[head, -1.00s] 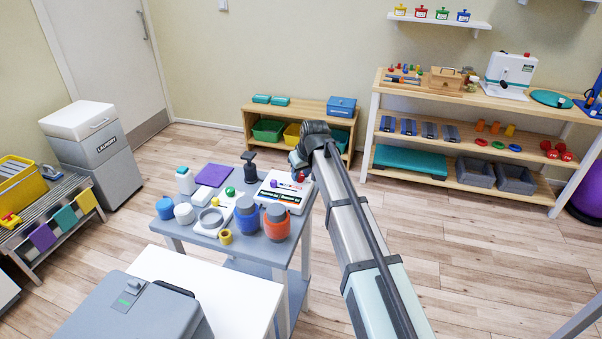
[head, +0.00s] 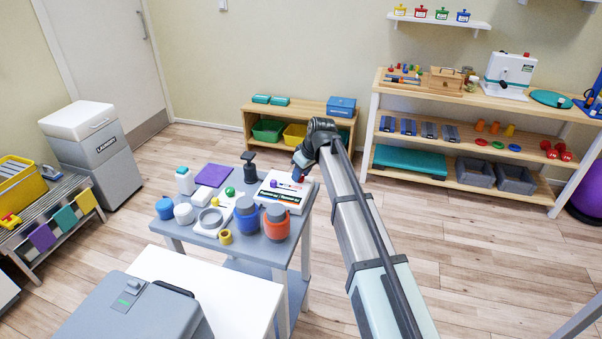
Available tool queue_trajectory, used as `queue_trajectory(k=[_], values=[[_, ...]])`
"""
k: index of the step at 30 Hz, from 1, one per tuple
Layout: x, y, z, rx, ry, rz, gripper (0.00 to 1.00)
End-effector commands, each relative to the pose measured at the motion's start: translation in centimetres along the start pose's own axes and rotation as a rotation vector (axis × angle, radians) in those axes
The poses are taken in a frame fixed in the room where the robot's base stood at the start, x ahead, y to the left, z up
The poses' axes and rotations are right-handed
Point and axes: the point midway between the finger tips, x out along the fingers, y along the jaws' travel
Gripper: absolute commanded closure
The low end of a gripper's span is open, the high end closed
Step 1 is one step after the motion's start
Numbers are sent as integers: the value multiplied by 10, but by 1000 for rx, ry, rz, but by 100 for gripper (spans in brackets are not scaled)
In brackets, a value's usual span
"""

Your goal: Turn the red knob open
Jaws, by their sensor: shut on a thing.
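The white device box (head: 283,203) with dark and coloured labels sits at the far right corner of the grey table. The red knob (head: 297,178) is on its top near the right back edge and is mostly hidden by my gripper. My gripper (head: 299,172) comes down over the knob from above and is shut on it. The fingertips are small and partly hidden, and the knob's exact angle cannot be made out. A small purple knob (head: 273,183) shows on the box to the left of my gripper.
On the grey table (head: 262,244) stand a blue jar (head: 247,222), an orange jar (head: 277,226), a black pump bottle (head: 249,166) and a purple pad (head: 214,174). A low wooden shelf (head: 285,108) is behind. Floor to the right is open.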

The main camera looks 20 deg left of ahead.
Motion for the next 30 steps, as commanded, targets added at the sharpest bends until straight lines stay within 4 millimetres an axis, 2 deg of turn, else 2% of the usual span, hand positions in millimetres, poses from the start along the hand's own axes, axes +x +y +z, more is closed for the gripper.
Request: queue_trajectory(k=[30], values=[[2,8,-5,-882,0,-367,97]])
